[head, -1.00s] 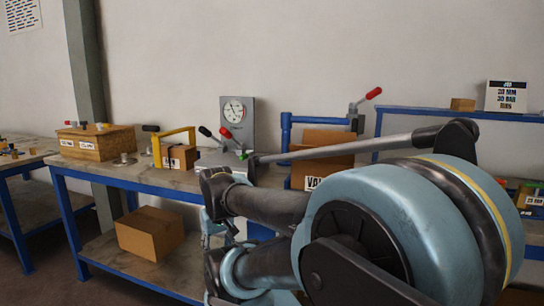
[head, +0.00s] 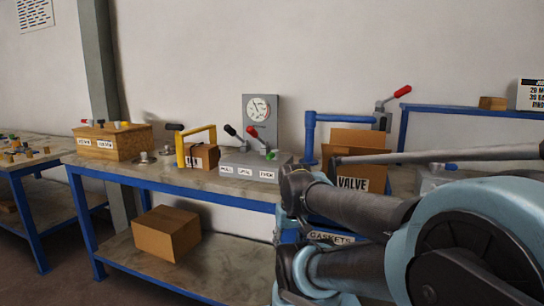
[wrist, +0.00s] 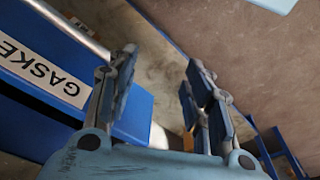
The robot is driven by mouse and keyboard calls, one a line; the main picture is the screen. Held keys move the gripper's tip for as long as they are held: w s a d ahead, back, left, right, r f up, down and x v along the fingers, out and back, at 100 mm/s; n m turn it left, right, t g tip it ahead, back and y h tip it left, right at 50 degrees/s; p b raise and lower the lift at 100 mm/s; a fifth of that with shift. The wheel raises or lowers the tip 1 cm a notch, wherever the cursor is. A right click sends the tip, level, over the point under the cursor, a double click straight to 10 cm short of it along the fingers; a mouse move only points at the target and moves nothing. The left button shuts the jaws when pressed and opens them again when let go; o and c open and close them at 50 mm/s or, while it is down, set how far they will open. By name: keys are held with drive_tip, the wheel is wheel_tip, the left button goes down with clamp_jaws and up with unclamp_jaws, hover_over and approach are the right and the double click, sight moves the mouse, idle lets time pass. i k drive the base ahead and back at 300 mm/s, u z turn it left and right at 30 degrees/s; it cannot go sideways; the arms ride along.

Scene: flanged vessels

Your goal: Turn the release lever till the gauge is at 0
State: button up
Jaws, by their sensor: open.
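In front is a grey block (head: 240,166) with several small labels. It carries a black-tipped lever (head: 232,131), a red-tipped lever (head: 252,133) and a green-tipped part (head: 271,155). I cannot tell which is the release lever. My gripper (wrist: 160,95) is open and empty in the wrist view, its blue-padded fingers wide apart. In the head view my arm fills the right side and the fingers cannot be made out.
A yellow-handled frame (head: 197,147) and a wooden box (head: 112,141) stand left of the block. A cardboard box marked VALVE (head: 353,184) and a red-handled lever (head: 400,91) on a blue stand are right. A blue bin labelled GASKETS (wrist: 75,110) lies close left of my fingers.

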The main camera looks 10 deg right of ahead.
sight(272, 155)
drive_tip(key=z, duration=0.05)
drive_tip(key=k, duration=1.6)
drive_tip(key=z, duration=0.3)
drive_tip(key=i, duration=1)
